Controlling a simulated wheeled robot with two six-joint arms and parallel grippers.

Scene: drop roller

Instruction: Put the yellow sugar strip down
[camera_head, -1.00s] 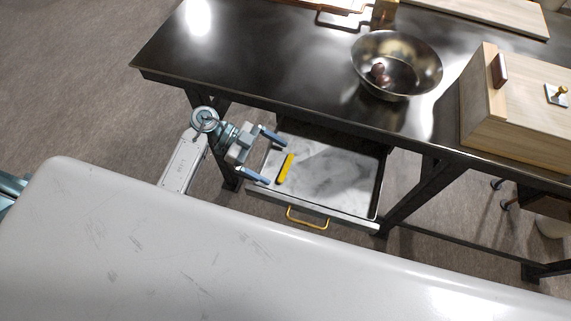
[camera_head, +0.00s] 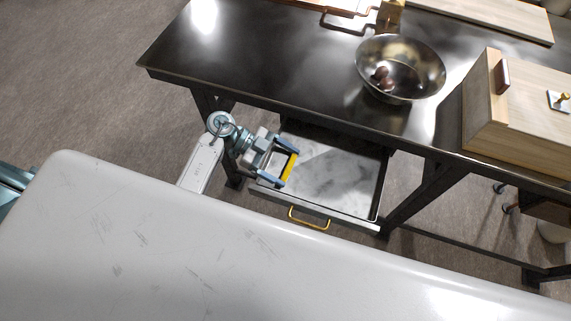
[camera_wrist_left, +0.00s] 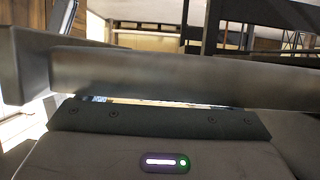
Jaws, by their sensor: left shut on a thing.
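The yellow sugar strip (camera_head: 289,168) is a short narrow bar over the left part of the open drawer (camera_head: 335,172), which has a pale marbled floor. My left gripper (camera_head: 288,168) reaches in from the left and is shut on the strip, with its blue fingertips at the strip's two ends. I cannot tell whether the strip touches the drawer floor or is a little above it. In the left wrist view, dark gripper parts fill much of the picture and the strip cannot be made out. My right gripper is not in view.
The drawer has a yellow front handle (camera_head: 309,220). Above it is a dark tabletop (camera_head: 240,60) with a metal bowl (camera_head: 428,82) holding dark reddish balls and a wooden box (camera_head: 530,110). The drawer floor right of the strip is bare.

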